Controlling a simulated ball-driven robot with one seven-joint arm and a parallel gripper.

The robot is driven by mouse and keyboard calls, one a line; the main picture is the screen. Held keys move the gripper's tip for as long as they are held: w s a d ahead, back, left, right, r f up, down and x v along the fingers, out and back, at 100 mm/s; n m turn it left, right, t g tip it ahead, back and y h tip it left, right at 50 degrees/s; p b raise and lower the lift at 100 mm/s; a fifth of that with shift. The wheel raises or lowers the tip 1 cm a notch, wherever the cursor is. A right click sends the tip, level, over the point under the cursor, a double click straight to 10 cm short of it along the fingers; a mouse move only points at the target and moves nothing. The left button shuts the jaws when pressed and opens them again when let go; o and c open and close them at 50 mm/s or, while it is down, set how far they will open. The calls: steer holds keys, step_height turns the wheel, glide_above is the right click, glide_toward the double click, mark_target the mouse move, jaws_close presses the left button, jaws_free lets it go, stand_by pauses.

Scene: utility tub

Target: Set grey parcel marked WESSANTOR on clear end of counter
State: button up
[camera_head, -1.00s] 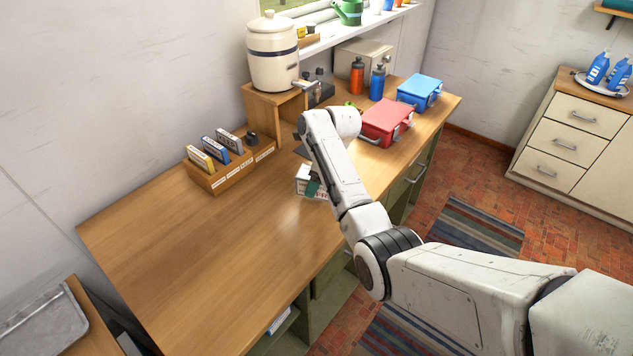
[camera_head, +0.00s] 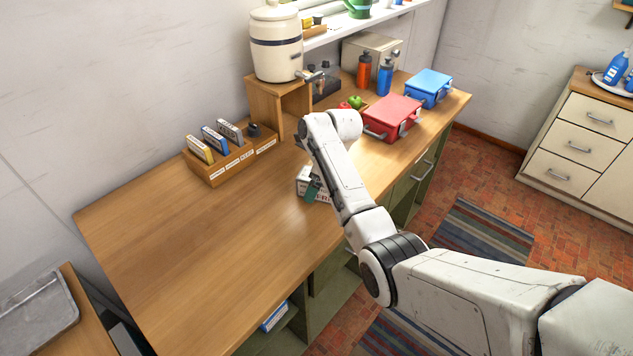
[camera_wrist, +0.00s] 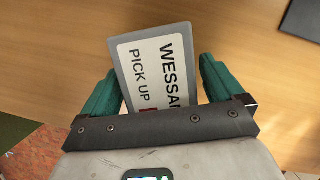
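In the wrist view, the grey parcel (camera_wrist: 155,65) has a white label reading "WESSAN…" and "PICK UP", with the rest hidden by my gripper. The green fingers of my gripper (camera_wrist: 160,80) stand against both sides of the parcel and look closed on it. In the head view, the parcel (camera_head: 303,184) shows as a pale labelled box partly behind my arm, with a green finger of my gripper (camera_head: 313,189) at it. I cannot tell whether it touches the wood below. The counter (camera_head: 190,245) is bare across its left, near end.
A wooden rack (camera_head: 225,162) with upright boxes stands along the wall. Behind my arm are a crock (camera_head: 275,42) on a wooden stand (camera_head: 278,102), a red case (camera_head: 392,118), a blue case (camera_head: 429,87) and bottles (camera_head: 364,71). A tray (camera_head: 35,315) lies on a separate surface lower left.

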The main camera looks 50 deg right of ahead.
steer(key=b+v, duration=0.1)
steer(key=v, duration=1.1)
steer(key=shift+r, duration=0.2)
stand_by(0.3)
